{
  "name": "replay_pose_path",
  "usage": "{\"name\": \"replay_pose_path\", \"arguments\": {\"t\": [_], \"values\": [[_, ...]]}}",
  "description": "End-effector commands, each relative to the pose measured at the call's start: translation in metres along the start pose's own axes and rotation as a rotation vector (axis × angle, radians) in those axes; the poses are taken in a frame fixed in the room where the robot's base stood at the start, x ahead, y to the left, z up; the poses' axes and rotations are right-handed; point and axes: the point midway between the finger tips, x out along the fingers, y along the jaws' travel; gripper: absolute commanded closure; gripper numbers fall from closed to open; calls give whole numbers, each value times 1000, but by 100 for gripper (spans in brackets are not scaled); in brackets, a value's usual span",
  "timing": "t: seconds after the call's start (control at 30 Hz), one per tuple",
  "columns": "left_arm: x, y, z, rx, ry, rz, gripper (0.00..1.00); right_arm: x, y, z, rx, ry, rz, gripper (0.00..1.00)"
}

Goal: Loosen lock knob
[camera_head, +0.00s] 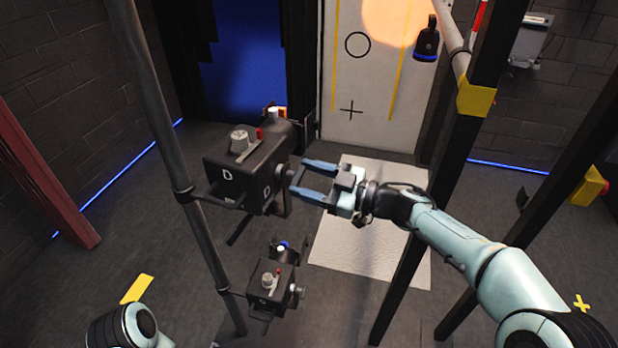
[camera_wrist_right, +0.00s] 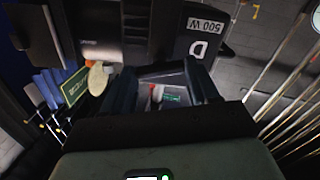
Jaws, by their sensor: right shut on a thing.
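A black lamp housing (camera_head: 232,178) marked "D" is clamped on a grey upright pole (camera_head: 160,130). The lock knob (camera_head: 290,175) sticks out of its right side. My right gripper (camera_head: 300,177) reaches in from the right, its blue fingers on either side of the knob and shut on it. The knob is mostly hidden between the fingers. In the right wrist view the housing (camera_wrist_right: 198,40) shows its "500 W" and "D" labels just beyond the fingers (camera_wrist_right: 162,88). My left gripper is out of view; only part of my left arm shows at bottom left.
A smaller, similar lamp (camera_head: 268,285) hangs lower on the same pole. A dark post (camera_head: 455,140) with a yellow band stands close by my right arm. A pale sheet (camera_head: 375,240) lies on the floor below. A red post (camera_head: 45,180) stands at left.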

Motion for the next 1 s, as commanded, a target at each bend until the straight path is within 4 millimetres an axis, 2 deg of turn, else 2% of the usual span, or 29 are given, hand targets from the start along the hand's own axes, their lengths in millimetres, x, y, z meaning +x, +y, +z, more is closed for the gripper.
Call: {"name": "replay_pose_path", "arguments": {"t": [0.47,1.0], "values": [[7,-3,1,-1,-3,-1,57,0,-1,1,-455,-1,0,71],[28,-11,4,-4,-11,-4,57,-1,-1,3,-968,-3,2,71]]}}
